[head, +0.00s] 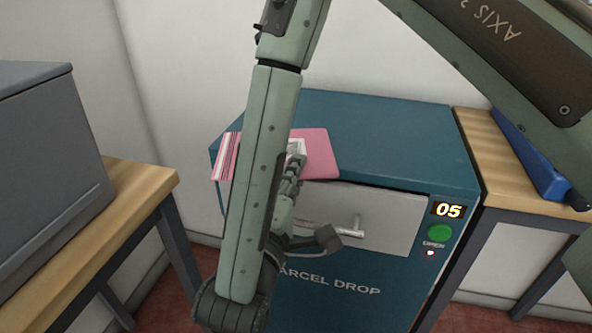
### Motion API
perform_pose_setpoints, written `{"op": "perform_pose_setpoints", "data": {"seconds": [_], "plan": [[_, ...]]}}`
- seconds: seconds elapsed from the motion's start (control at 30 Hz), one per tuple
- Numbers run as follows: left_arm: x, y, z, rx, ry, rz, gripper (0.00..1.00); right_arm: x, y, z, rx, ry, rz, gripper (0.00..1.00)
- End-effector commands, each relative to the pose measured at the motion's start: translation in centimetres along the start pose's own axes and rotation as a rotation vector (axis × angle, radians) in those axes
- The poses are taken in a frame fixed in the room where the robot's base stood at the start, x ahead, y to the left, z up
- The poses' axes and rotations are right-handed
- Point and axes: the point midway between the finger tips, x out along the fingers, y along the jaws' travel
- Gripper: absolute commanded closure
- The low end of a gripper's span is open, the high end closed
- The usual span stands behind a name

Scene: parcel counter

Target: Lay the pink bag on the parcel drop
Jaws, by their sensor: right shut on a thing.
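The pink bag (320,158), with a white label, is at the front left of the teal parcel drop's top (400,125). It looks flat, with a striped end at its left. My right gripper (293,165) is at its front edge, shut on it, with the fingers pointing up and away. My right forearm crosses in front and hides the middle of the bag. I cannot tell whether the bag rests on the top or is held just above it. My left gripper is not in view.
The drop's front has a grey drawer (385,222) with a metal handle (345,229), a number display (448,210) and a green button (439,233). A grey box (45,170) stands on a wooden table at the left. A blue object (535,165) lies on the right table. The drop's back top is clear.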

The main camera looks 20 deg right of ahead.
Motion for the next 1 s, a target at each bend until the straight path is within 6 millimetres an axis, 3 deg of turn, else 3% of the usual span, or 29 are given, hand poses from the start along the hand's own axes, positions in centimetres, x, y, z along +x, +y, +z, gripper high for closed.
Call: {"op": "perform_pose_setpoints", "data": {"seconds": [0.03, 0.2, 0.53, 0.63, 0.93, 1.0], "plan": [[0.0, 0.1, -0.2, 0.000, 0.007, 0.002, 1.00, 0.0, 0.0, 0.0, 0.000, 0.000, 0.000, 0.88], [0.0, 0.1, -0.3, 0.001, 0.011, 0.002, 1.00, 0.0, 0.0, 0.0, 0.000, 0.000, 0.000, 0.70], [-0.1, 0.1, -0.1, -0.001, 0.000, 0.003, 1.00, 0.0, 0.1, 0.0, 0.000, 0.000, -0.001, 0.70], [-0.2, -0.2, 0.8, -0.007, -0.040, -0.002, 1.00, -0.2, 0.4, 0.0, -0.001, 0.001, -0.001, 0.70], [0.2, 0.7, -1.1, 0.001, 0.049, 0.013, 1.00, -7.2, 0.2, -0.2, -0.003, 0.009, 0.001, 0.70], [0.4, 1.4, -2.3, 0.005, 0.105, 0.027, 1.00, -7.5, 0.1, 0.0, 0.001, 0.000, 0.000, 0.70]]}}
